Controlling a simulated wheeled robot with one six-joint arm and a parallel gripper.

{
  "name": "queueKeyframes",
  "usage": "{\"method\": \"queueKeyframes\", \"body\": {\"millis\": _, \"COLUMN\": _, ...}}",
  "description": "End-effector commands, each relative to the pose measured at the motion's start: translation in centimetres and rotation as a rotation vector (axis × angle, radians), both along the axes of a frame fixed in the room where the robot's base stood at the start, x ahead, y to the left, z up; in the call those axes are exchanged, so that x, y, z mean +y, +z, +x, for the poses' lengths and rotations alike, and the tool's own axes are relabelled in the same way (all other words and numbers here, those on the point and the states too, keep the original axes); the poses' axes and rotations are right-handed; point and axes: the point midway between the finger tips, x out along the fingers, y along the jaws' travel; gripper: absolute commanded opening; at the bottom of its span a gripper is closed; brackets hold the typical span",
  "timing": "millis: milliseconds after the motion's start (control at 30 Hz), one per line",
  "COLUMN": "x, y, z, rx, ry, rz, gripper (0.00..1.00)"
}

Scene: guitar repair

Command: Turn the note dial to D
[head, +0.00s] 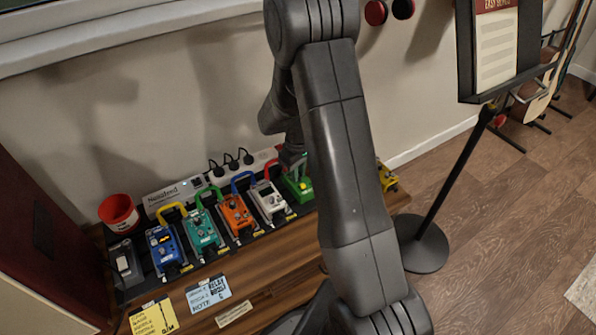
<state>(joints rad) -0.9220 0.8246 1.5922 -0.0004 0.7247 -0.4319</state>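My gripper (292,163) is small in view and points down at the back of a green pedal (305,190), beyond my arm. I cannot tell whether it touches the pedal or whether its fingers are open or shut. The green pedal has a light top part, and its right side is partly hidden by my arm. No dial marked with notes can be made out; the knobs on the pedals are too small to read.
A row of pedals holds a blue (166,248), a teal (204,233), an orange (238,215) and a white one (270,200). A yellow pedal (387,177) shows right of my arm. A red cup (119,213), power strip (220,175) and music stand (440,200) stand around.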

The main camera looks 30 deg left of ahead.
Motion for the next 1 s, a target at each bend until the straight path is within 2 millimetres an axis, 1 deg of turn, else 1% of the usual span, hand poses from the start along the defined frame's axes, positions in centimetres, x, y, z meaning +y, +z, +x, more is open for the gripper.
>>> {"method": "queueKeyframes", "body": {"millis": 233, "x": 0.01, "y": 0.02, "z": 0.01, "rx": 0.000, "ry": -0.014, "rz": 0.000, "gripper": 0.00}}
{"method": "queueKeyframes", "body": {"millis": 367, "x": 0.01, "y": 0.02, "z": 0.00, "rx": 0.000, "ry": -0.057, "rz": 0.000, "gripper": 0.00}}
{"method": "queueKeyframes", "body": {"millis": 800, "x": 0.02, "y": 0.02, "z": 0.00, "rx": 0.000, "ry": -0.343, "rz": 0.000, "gripper": 0.00}}
{"method": "queueKeyframes", "body": {"millis": 1000, "x": 0.02, "y": 0.03, "z": 0.00, "rx": 0.000, "ry": -0.449, "rz": 0.000, "gripper": 0.00}}
